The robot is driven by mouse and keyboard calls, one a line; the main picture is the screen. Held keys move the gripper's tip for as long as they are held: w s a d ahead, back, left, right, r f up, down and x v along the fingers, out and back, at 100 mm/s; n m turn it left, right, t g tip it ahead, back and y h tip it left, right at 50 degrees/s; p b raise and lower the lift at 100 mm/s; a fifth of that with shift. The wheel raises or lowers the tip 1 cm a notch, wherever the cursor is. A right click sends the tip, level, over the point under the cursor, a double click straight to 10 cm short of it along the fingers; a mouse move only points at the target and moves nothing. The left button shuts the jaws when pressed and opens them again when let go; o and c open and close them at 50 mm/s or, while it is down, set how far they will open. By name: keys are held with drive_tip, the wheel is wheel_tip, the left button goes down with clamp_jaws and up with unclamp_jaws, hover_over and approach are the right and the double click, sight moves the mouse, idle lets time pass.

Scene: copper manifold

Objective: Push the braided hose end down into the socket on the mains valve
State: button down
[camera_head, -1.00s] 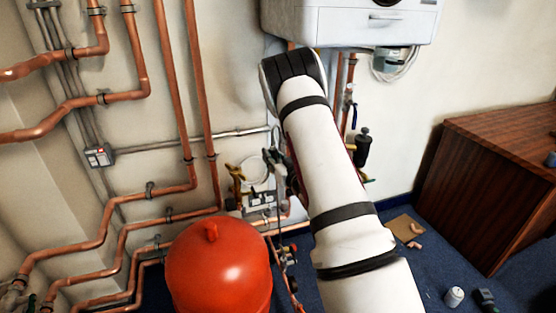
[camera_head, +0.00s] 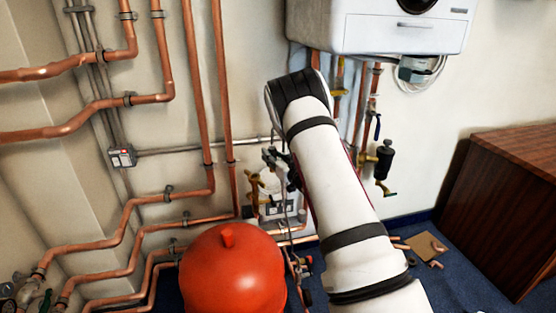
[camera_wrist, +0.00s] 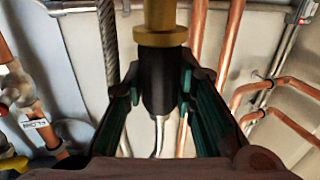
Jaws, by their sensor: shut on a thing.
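In the wrist view my gripper (camera_wrist: 161,95) is closed around a dark cylindrical fitting (camera_wrist: 158,78) with a brass collar and stem above it. I take this for the hose end, but cannot be sure. A thin pale line shows below it. A grey braided hose (camera_wrist: 107,42) runs upright just left of it and passes behind the left finger. In the head view my arm hides most of the gripper. Brass valve parts (camera_head: 254,190) stand left of my wrist; I cannot tell which is the mains valve, and no socket is clear.
A red tank (camera_head: 232,270) stands in front, left of my arm. Copper pipes (camera_head: 193,90) run along the wall, with more on the wrist view's right (camera_wrist: 280,88). A white boiler (camera_head: 385,30) hangs above. A wooden cabinet (camera_head: 505,200) stands right. A labelled pipe (camera_wrist: 38,124) is lower left.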

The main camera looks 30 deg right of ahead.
drive_tip(key=w+a+f+n+y+b, duration=0.1)
drive_tip(key=w+a+f+y+b, duration=0.1)
drive_tip(key=w+b, duration=0.5)
drive_tip(key=shift+w+a+f+n, duration=0.3)
drive_tip(key=shift+w+a+f, duration=0.3)
drive_tip(key=shift+w+f, duration=0.4)
drive_tip(key=shift+s+f, duration=0.1)
drive_tip(key=shift+f, duration=0.2)
idle(0.3)
drive_tip(key=shift+f+b, duration=0.95)
drive_tip(key=shift+f, duration=0.2)
drive_tip(key=shift+f+b, duration=0.7)
drive_tip(key=shift+f, duration=0.05)
idle(0.6)
drive_tip(key=c, duration=1.2)
unclamp_jaws()
drive_tip(key=shift+c, duration=0.2)
